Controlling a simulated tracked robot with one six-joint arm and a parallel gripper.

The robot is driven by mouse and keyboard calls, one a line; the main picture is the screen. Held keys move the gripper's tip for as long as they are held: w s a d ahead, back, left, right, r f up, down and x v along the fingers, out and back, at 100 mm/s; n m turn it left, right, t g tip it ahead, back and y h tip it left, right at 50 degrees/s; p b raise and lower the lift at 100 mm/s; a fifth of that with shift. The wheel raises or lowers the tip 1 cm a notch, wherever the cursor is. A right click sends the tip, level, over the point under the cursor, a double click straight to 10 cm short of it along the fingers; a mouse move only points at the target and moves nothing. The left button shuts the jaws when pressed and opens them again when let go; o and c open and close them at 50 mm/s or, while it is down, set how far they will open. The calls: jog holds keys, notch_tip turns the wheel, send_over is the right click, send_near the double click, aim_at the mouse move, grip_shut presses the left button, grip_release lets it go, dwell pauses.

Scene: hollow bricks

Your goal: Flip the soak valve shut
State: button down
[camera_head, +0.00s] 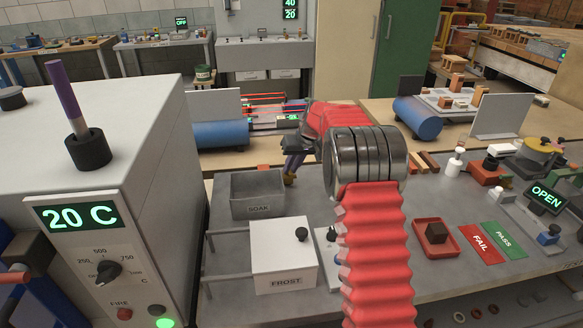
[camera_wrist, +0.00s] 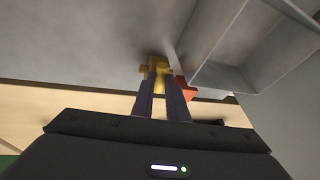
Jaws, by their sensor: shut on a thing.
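The grey open SOAK tank (camera_head: 258,209) stands on the bench, left of my gripper (camera_head: 289,179) in the head view. In the wrist view the tank (camera_wrist: 230,82) is at the right. A small orange-red part (camera_wrist: 186,88), apparently the soak valve's lever, shows right beside the fingers; an orange bit (camera_head: 263,167) also shows behind the tank. The grip looks to be on the valve, but the contact is mostly hidden by the fingers.
The white FROST box (camera_head: 283,255) stands in front of the tank. A furnace (camera_head: 120,180) reading 20 C fills the left. My arm blocks the bench's middle. At right are a red tray (camera_head: 436,238), FAIL (camera_head: 481,243) and PASS (camera_head: 505,237) mats, and an OPEN display (camera_head: 547,197).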

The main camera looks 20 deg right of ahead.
jog(key=shift+a+m+h, duration=0.25)
jog(key=shift+m+h, duration=0.25)
jog(key=shift+m, duration=0.7)
jog(key=c, duration=2)
grip_release()
jog(key=shift+r, duration=0.1)
jog(key=v, duration=1.3)
jog(key=shift+s+r, duration=0.15)
jog(key=shift+s, duration=0.15)
